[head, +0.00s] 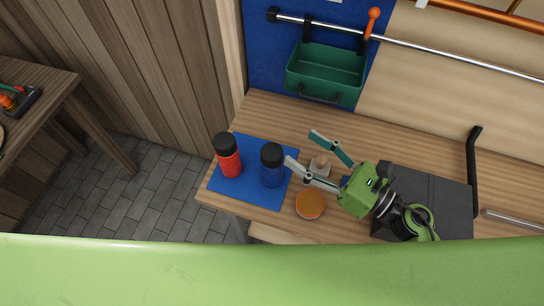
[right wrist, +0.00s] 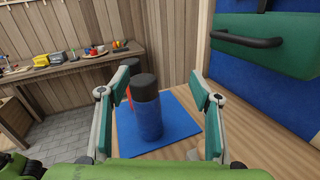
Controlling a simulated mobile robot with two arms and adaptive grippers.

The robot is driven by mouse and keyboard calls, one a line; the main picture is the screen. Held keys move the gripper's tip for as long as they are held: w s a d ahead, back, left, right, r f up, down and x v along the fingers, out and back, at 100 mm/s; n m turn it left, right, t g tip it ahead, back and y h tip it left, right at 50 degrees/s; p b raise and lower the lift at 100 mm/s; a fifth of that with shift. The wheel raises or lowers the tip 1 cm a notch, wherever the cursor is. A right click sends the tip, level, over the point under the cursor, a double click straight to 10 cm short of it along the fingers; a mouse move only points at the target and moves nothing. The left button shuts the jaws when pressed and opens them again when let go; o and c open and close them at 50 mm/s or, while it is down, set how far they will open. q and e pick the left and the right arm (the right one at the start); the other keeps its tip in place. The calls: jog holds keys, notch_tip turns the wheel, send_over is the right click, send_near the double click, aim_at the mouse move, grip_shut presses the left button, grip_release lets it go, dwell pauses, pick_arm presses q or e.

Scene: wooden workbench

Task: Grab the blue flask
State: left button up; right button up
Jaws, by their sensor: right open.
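The blue flask (head: 272,168) with a black lid stands upright on a blue mat (head: 250,193) on the workbench. A red flask (head: 228,157) with a black lid stands to its left on the same mat. My right gripper (head: 303,150) is open and to the right of the blue flask, its fingers pointing towards it. In the right wrist view the blue flask (right wrist: 147,112) shows between the spread fingers, beyond the tips, and the red flask (right wrist: 128,82) is partly hidden behind it. No left gripper shows in either view.
An orange-topped round container (head: 310,204) and a small wooden block (head: 320,163) are close to my right gripper. A green bin (head: 327,75) hangs on the back rail. A dark flat case (head: 440,190) lies to the right. The bench's left end is near the mat.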

aim_at(272, 155)
jog(key=f+n+g, duration=0.1)
jog(key=s+a+f+n+g, duration=0.1)
jog(key=a+f+n+g, duration=0.1)
jog(key=shift+s+f+n+y, duration=0.1)
jog(key=shift+s+n+y, duration=0.2)
jog(key=shift+s+y, duration=0.1)
jog(key=p+x, duration=0.1)
jog(key=x, duration=0.2)
jog(key=p+x, duration=0.2)
jog(key=x, duration=0.1)
jog(key=shift+w+f, duration=0.15)
jog(key=shift+f, duration=0.1)
jog(key=shift+w+a+f, duration=0.15)
jog(key=shift+a+f, duration=0.05)
jog(key=shift+a, duration=0.2)
pick_arm(q)
jog(key=r, duration=0.3)
jog(key=shift+w, duration=0.2)
pick_arm(e)
grip_shut()
